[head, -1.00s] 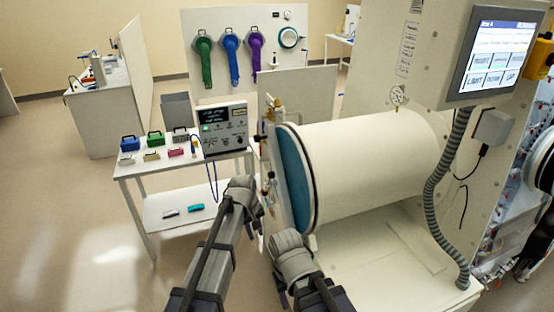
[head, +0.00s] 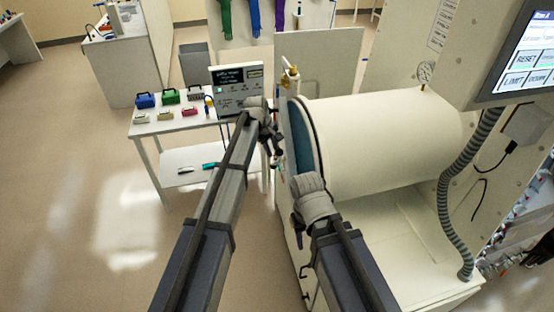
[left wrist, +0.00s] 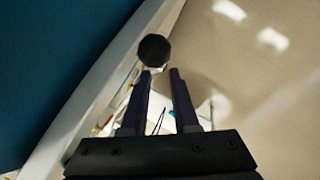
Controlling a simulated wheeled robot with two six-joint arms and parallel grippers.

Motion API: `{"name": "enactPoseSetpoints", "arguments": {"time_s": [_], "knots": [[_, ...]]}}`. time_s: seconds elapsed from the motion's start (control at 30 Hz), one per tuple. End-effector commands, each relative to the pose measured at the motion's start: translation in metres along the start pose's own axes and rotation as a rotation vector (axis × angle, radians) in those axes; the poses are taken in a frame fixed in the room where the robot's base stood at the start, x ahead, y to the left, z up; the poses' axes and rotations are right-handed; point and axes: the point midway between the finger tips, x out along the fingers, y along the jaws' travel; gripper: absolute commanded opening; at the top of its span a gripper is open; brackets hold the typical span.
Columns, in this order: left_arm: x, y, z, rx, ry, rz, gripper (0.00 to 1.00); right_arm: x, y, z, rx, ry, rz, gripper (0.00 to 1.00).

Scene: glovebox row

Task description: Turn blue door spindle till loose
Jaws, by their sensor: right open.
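The blue door (head: 301,140) closes the near-left end of the white cylinder, seen nearly edge-on. It fills the upper left of the left wrist view (left wrist: 60,60). A round black knob (left wrist: 153,48), perhaps part of the door's spindle, shows just beyond my left fingertips, nearest the left finger. My left gripper (head: 274,150) is beside the door's outer side. Its fingers (left wrist: 162,74) are apart, with nothing visibly held. I cannot tell whether one touches the knob. My right gripper (head: 298,232) is open, low in front of the cylinder. The spindle is not clear in the head view.
The white cylinder (head: 390,140) lies on a pale bench (head: 400,235) at right. A grey corrugated hose (head: 447,200) hangs at right. Floor at left is clear.

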Motion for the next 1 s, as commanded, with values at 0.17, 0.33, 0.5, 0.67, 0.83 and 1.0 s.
{"name": "enactPoseSetpoints", "arguments": {"time_s": [0.17, 0.33, 0.5, 0.67, 0.83, 1.0], "knots": [[0.012, 0.0, 0.0, 0.001, 0.0, 0.0, 0.28, 0.012, -0.001, -0.001, -0.005, 0.0, 0.001, 0.5], [0.032, -0.001, 0.0, 0.001, 0.0, 0.0, 0.28, 0.03, -0.002, -0.002, -0.014, 0.001, 0.002, 0.5], [0.055, -0.001, 0.0, 0.001, 0.0, 0.0, 0.28, 0.052, -0.004, -0.004, -0.017, 0.002, 0.002, 0.5], [0.072, -0.001, 0.0, 0.001, 0.0, 0.0, 0.28, 0.069, -0.006, -0.005, -0.016, 0.003, 0.002, 0.5], [0.078, 0.0, 0.0, 0.001, 0.0, 0.0, 0.28, 0.075, -0.006, -0.005, -0.015, 0.003, 0.002, 0.5], [0.077, 0.0, 0.0, 0.001, 0.0, 0.0, 0.28, 0.073, -0.006, -0.005, -0.014, 0.003, 0.002, 0.5]]}}
